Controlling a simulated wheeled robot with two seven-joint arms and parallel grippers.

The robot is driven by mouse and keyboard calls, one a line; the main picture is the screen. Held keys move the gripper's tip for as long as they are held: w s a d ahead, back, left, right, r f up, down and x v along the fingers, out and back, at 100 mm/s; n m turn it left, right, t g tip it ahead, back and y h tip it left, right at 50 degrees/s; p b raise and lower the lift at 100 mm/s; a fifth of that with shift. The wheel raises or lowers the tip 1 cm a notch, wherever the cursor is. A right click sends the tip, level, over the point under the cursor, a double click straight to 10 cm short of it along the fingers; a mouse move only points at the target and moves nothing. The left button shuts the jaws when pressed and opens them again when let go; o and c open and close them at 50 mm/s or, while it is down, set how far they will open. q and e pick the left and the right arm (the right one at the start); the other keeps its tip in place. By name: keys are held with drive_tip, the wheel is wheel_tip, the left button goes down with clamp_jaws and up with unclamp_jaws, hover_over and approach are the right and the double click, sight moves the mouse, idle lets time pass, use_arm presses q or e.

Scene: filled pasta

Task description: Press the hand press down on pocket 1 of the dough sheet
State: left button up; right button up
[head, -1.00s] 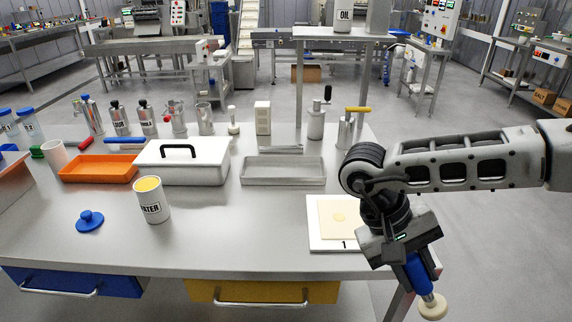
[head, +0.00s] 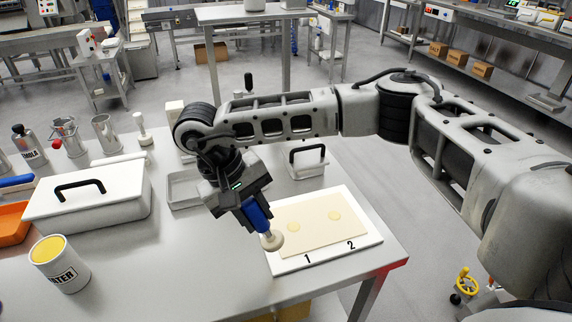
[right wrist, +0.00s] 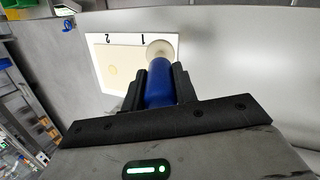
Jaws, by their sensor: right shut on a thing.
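My right gripper (head: 248,212) is shut on the handle, with the head pointing down. The cream dough sheet (head: 316,230) lies on a white board (head: 368,240) marked 1 and 2. Two pale filling mounds show, pocket 1 (head: 294,227) and pocket 2 (head: 335,215). In the head view the press head appears by the board's left front edge, left of pocket 1; its height is unclear. In the right wrist view the press head (right wrist: 160,50) hides pocket 1. My left gripper is out of view.
A white lidded box (head: 90,205) and an open can with yellow contents (head: 60,265) stand left. A metal tray (head: 183,190) and a small white box with a black handle (head: 308,163) stand behind the board. The table's right edge is near the board.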

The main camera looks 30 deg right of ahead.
drive_tip(key=w+d+m+t+y+p, duration=0.2)
drive_tip(key=w+d+m+y, duration=0.2)
drive_tip(key=d, duration=0.8)
use_arm(q)
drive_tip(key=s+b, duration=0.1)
drive_tip(key=b, duration=0.1)
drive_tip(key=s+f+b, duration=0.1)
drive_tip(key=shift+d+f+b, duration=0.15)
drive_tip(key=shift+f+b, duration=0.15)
drive_tip(key=shift+b, duration=0.1)
use_arm(e)
drive_tip(key=f, duration=0.5)
drive_tip(key=shift+w+a+f, duration=0.1)
drive_tip(key=shift+w+f, duration=0.2)
drive_tip(key=shift+f, duration=0.05)
use_arm(q)
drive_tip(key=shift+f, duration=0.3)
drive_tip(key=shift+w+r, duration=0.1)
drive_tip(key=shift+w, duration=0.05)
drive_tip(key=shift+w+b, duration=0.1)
drive_tip(key=shift+b, duration=0.3)
